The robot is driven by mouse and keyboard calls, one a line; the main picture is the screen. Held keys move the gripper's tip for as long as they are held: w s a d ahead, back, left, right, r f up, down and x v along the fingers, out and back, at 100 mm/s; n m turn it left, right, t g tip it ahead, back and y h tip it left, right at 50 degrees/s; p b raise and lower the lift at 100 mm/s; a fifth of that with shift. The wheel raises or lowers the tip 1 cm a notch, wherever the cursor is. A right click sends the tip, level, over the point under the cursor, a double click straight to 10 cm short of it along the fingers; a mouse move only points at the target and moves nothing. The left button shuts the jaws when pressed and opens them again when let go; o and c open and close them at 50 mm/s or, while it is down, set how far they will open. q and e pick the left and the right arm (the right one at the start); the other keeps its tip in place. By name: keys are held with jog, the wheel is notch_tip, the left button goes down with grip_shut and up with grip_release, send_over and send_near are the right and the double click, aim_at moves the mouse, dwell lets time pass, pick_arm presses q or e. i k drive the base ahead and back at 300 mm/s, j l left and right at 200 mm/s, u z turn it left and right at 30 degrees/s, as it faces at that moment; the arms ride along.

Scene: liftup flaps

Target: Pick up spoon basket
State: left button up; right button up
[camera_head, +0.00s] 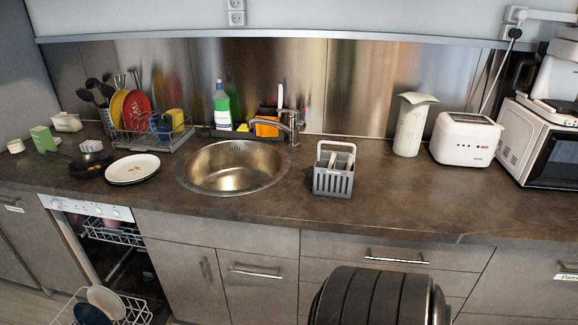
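The spoon basket (333,181) is a grey slotted basket with a raised handle. It stands upright on the dark worktop (400,193), just right of the round sink. Pale utensils (341,160) show inside it, but I cannot make out each one. Nothing is touching the basket from above or in front. Neither of my grippers is in view.
The sink (235,168) lies left of the basket, with a faucet (291,124) behind. A white pitcher (411,125), a toaster (466,138) and a microwave (538,145) stand to the right. The dishwasher (110,235) is open at lower left. The worktop right of the basket is clear.

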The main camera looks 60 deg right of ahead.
aim_at(336, 182)
jog(key=z, duration=2.4)
